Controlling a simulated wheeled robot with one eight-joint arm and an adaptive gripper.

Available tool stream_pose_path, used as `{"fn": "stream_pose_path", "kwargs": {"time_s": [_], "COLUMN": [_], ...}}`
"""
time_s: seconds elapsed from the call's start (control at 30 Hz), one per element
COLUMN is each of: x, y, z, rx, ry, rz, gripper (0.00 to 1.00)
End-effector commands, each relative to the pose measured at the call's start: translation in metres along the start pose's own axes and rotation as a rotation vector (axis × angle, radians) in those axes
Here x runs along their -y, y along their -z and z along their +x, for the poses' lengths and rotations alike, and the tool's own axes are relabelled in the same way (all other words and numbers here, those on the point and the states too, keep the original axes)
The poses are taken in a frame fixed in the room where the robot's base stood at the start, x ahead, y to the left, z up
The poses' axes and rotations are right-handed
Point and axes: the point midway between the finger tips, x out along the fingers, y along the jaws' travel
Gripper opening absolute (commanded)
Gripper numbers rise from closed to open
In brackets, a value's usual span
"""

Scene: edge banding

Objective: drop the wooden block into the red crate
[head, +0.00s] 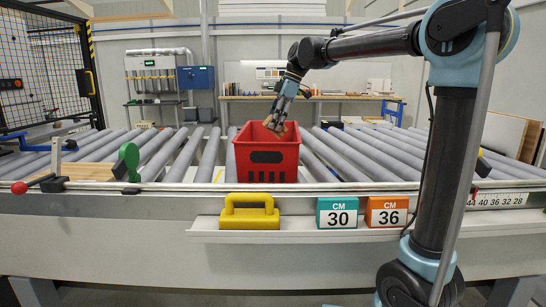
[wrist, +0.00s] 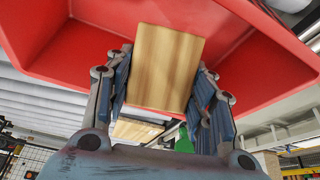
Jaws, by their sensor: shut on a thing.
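The red crate (head: 285,170) stands on the roller conveyor in the middle of the head view. Its red walls (wrist: 60,52) also fill much of the wrist view. My gripper (head: 277,121) points down into the crate's open top, its tips near rim height. In the wrist view my gripper (wrist: 160,85) is shut on the wooden block (wrist: 168,52), one finger on each side. The light-brown block shows against the crate's inside. In the head view the fingers and block are small, and their exact depth in the crate is hard to tell. The crate's floor is hidden there.
A yellow handled block (head: 249,212), a teal "30" block (head: 337,213) and an orange "36" block (head: 387,212) sit on the front ledge. A green clamp (head: 130,158) and wooden boards (head: 88,172) are at the left. Rollers beside the crate are largely clear.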

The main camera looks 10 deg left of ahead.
Motion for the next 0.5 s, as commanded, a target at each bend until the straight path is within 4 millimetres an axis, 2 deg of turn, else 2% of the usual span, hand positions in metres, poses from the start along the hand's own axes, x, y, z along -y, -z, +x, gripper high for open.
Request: {"fn": "stream_pose_path", "kwargs": {"time_s": [0.3,0.33,0.43,0.5], "x": [0.0,0.0,0.0,0.0], "y": [-0.0008,-0.0007,-0.0007,-0.0007], "z": [0.0021,0.002,0.002,0.002], "rx": [0.0,0.0,0.0,0.0], "ry": [0.0,0.0,0.0,0.0], "rz": [0.0,0.0,0.0,0.0], "gripper": [0.23,0.52,0.73,0.73]}}
